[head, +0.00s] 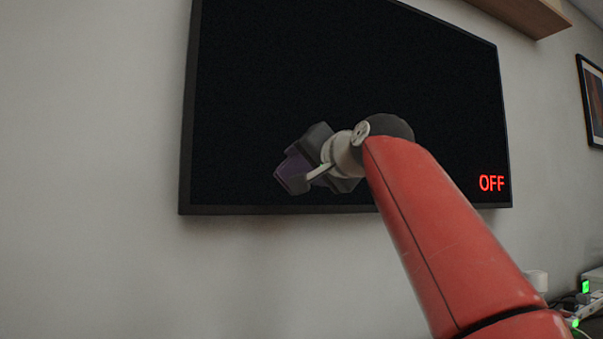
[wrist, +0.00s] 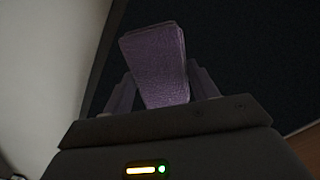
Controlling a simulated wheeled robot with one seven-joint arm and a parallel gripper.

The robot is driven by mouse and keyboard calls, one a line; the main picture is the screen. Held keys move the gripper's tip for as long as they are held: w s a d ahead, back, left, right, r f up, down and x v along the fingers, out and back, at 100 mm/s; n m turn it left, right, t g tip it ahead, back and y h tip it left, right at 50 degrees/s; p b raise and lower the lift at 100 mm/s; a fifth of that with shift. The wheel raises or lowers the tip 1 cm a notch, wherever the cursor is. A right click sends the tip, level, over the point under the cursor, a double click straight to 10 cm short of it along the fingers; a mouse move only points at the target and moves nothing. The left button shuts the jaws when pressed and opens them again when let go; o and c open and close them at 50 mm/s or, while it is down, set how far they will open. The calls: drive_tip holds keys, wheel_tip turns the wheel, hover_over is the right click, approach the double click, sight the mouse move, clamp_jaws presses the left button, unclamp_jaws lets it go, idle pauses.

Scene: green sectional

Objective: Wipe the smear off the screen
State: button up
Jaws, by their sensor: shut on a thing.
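The black screen (head: 290,70) hangs on the wall and shows red "OFF" lettering at its lower right. It also fills much of the wrist view (wrist: 240,50). My gripper (head: 297,170) is in front of the screen's lower left part. It is shut on a purple cloth-like block (wrist: 158,65), which sticks out between the two fingers toward the screen. I cannot tell whether the block touches the screen. I see no smear on the visible screen; my gripper and arm hide part of its lower middle.
A wooden shelf (head: 525,14) is above the screen at the upper right. A framed picture (head: 592,98) hangs at the far right. Plugs and cables (head: 582,300) with green lights are at the lower right. The wall (head: 90,150) left of the screen is bare.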

drive_tip(key=shift+s+d, duration=0.1)
drive_tip(key=shift+s, duration=0.15)
drive_tip(key=shift+b+v, duration=0.5)
drive_tip(key=shift+v, duration=0.95)
